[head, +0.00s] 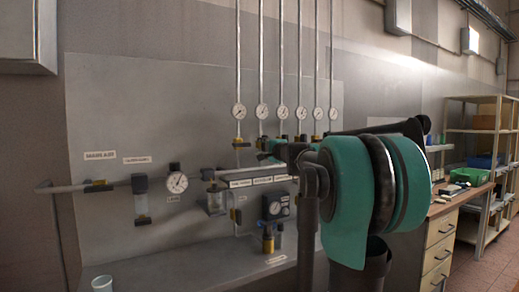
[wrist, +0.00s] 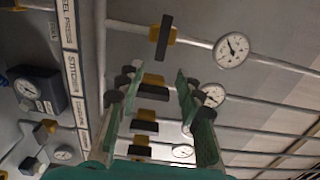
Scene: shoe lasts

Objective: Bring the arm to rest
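My arm, teal and dark grey, reaches toward the grey wall panel (head: 110,110) in the head view. My gripper (head: 268,150) is near the row of valves under the upright pipes there, partly hidden by my own arm. In the wrist view my gripper (wrist: 158,72) has its two teal fingers spread apart, with no held object visible. A valve with a black handle and yellow body (wrist: 153,86) shows between the fingers. I cannot tell how far beyond the fingertips it is.
Several round gauges, such as one on the left pipe (head: 177,182), stick out from the panel. A drawer bench (head: 440,240) and a shelf rack (head: 478,132) stand at the right. Floor shows between them.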

